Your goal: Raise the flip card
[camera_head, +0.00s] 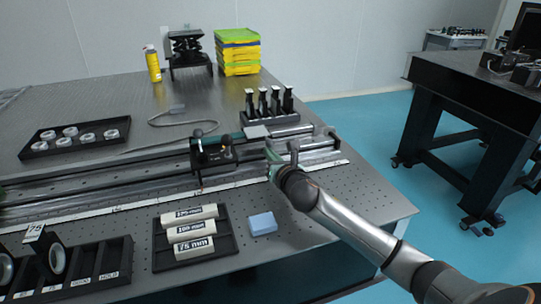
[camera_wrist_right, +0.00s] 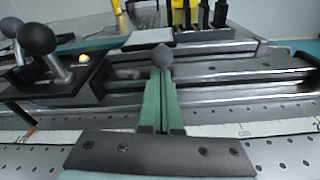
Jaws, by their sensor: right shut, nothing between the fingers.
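My right gripper (camera_head: 270,158) reaches in over the front of the optical rail. In the right wrist view its green fingers (camera_wrist_right: 160,105) are together with nothing between them. A round grey knob (camera_wrist_right: 162,56) shows just beyond the fingertips; I cannot tell whether they touch. A black carriage (camera_head: 213,154) with knobs sits on the rail left of the gripper. A flat light plate (camera_head: 256,131), perhaps the flip card, lies level behind the fingers. In the wrist view a flat green-grey plate (camera_wrist_right: 95,45) shows left of them. My left gripper is not in view.
The rail (camera_head: 110,178) runs across the table. A block of black posts (camera_head: 268,108) stands behind it. In front are a tray of labelled cylinders (camera_head: 222,243), a light blue block (camera_head: 263,223) and a slotted black holder (camera_head: 95,270). A lens tray (camera_head: 45,150) lies back left.

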